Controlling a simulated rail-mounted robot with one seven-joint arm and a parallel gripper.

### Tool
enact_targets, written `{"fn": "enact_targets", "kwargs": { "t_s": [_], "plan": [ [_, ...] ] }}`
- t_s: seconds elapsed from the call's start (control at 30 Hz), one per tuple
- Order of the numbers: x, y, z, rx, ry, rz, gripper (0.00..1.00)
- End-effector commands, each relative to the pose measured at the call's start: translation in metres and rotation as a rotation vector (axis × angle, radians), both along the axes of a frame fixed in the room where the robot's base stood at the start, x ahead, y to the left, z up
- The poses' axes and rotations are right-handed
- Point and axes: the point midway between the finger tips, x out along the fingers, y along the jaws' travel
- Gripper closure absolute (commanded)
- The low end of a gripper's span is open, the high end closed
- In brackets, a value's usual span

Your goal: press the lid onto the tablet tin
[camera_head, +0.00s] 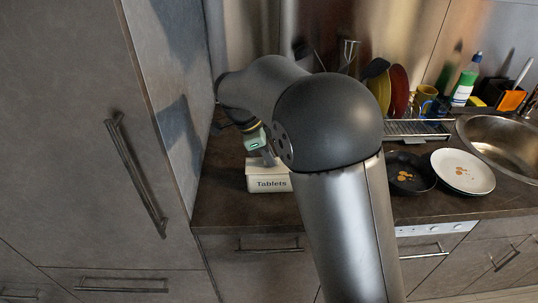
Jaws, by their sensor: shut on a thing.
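The tablet tin (268,184) is a cream box labelled "Tablets". It stands on the dark countertop, left of the middle of the view, near the tall cabinet. My gripper (264,158) is just above the tin, partly hidden behind my arm. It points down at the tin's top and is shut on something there. The lid cannot be made out clearly; a pale surface shows at the top of the tin, and I cannot tell how it sits. My large grey arm covers the right part of the tin.
A tall cabinet (75,130) closes off the left side. To the right are a dark pan (405,185), a pale plate with brown bits (478,183), a dish rack (415,128) and a sink (512,140). The countertop (228,208) in front of the tin is clear.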

Motion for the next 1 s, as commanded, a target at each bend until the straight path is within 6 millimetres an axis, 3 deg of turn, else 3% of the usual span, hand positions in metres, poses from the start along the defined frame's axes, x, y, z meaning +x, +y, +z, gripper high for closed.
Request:
{"fn": "enact_targets", "kwargs": {
  "t_s": [0.27, 0.3, 0.4, 0.57, 0.6, 0.67, 0.7, 1.0],
  "plan": [
    [0.0, 0.0, 0.0004, 0.0, 0.0, 0.0, 1.0],
    [0.0, -0.0001, 0.0004, 0.0, 0.0, 0.0, 0.86],
    [0.0, -0.0001, 0.0004, 0.0, 0.0, 0.0, 0.64],
    [0.0, 0.0, 0.0003, 0.0, 0.0, 0.0, 0.64],
    [-0.0001, 0.0, 0.0002, 0.0, 0.0, 0.0, 0.61],
    [0.0, 0.0, 0.0002, 0.0, 0.0, 0.0, 0.44],
    [0.0, -0.0001, 0.0001, 0.0, 0.0, 0.0, 0.42],
    [0.0, 0.0, 0.0013, 0.0, 0.0, 0.0, 0.42]
  ]
}}
